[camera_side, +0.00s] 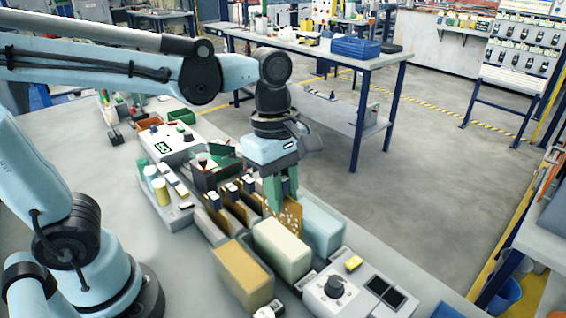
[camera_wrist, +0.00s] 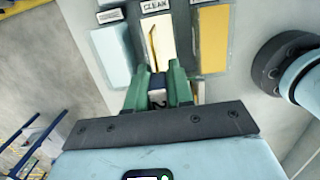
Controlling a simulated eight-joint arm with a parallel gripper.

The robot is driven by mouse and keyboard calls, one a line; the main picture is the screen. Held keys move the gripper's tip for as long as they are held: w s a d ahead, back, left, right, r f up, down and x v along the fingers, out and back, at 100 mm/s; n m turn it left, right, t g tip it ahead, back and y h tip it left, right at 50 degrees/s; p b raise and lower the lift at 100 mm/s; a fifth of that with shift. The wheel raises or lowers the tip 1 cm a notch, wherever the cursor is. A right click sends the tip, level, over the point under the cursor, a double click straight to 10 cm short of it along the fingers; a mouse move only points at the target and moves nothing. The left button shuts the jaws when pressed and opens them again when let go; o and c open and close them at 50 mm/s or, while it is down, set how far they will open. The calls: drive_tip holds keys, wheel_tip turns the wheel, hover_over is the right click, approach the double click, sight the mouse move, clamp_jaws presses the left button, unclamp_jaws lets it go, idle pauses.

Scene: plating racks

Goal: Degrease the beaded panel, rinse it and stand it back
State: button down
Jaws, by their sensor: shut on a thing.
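The beaded panel (camera_side: 292,215) is copper-brown with pale spots and hangs upright from my gripper (camera_side: 283,202) in the side view. My green fingers are shut on its upper part. Its lower end is hidden behind the cream tank (camera_side: 282,252). In the wrist view my gripper (camera_wrist: 158,75) points toward the cream tank (camera_wrist: 168,30), under a CLEAN label (camera_wrist: 155,6); a thin golden edge shows beyond the fingertips. I cannot tell whether the panel touches anything. A pale blue tank (camera_side: 322,232) and an amber tank (camera_side: 240,278) flank the cream one.
Other brown panels (camera_side: 237,215) stand upright close beside my gripper. A control box with a knob (camera_side: 335,288) sits in front of the tanks. Small bottles (camera_side: 160,190) and a grey device (camera_side: 175,143) stand further back. The bench on the left is mostly clear.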

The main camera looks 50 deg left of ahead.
drive_tip(key=shift+f, duration=4.85)
drive_tip(key=shift+f, duration=0.15)
idle(1.6)
drive_tip(key=shift+r, duration=4.3)
